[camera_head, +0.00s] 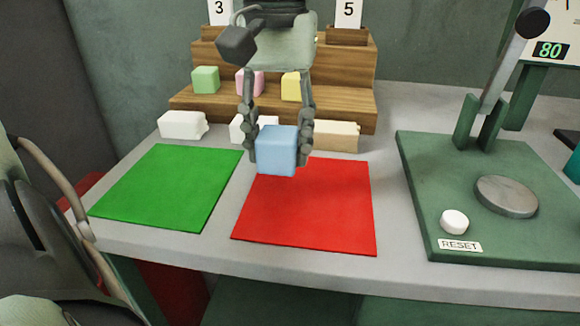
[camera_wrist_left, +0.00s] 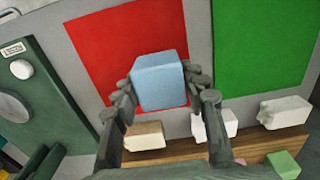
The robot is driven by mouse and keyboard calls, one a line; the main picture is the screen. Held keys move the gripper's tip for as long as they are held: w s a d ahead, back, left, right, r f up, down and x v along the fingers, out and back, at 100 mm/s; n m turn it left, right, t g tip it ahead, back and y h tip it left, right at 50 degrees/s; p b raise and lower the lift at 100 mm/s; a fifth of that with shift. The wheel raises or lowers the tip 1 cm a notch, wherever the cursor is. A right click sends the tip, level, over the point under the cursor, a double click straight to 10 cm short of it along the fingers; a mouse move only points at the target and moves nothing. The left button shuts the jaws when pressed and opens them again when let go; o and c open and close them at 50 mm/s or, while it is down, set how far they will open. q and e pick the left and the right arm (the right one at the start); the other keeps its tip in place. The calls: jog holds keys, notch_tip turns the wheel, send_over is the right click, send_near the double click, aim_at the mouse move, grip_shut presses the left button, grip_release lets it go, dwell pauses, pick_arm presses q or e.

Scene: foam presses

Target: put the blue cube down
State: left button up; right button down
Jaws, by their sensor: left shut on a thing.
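The blue cube (camera_head: 277,150) is held between the fingers of my left gripper (camera_head: 279,140), over the back edge of the red mat (camera_head: 305,215) in the head view. In the left wrist view the cube (camera_wrist_left: 159,81) sits between both fingertips (camera_wrist_left: 160,92), with the red mat (camera_wrist_left: 108,45) behind it. I cannot tell exactly how high it is above the surface. A green mat (camera_head: 168,188) lies to the left of the red one; both show bare. My right gripper is not in view.
A stepped wooden rack (camera_head: 345,103) stands behind, with green (camera_head: 205,79), pink (camera_head: 246,82) and yellow (camera_head: 291,86) cubes. Pale blocks (camera_head: 182,125) lie before it. A green press (camera_head: 420,190) with a lever (camera_head: 510,60), round plate (camera_head: 506,196) and white reset button (camera_head: 454,221) stands right.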

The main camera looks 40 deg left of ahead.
aim_at(290, 191)
pick_arm(q)
jog(key=shift+w+d+f, duration=0.1)
jog(key=shift+w+f, duration=0.15)
jog(key=shift+w, duration=0.2)
jog(key=shift+w+d+f, duration=0.1)
jog(key=shift+w+f, duration=0.15)
jog(key=shift+w, duration=0.2)
jog(key=shift+f, duration=2.05)
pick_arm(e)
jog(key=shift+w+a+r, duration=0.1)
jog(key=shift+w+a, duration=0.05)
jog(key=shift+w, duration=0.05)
pick_arm(q)
jog(key=shift+f, duration=0.15)
jog(key=o, duration=0.9)
jog(key=shift+o, duration=0.2)
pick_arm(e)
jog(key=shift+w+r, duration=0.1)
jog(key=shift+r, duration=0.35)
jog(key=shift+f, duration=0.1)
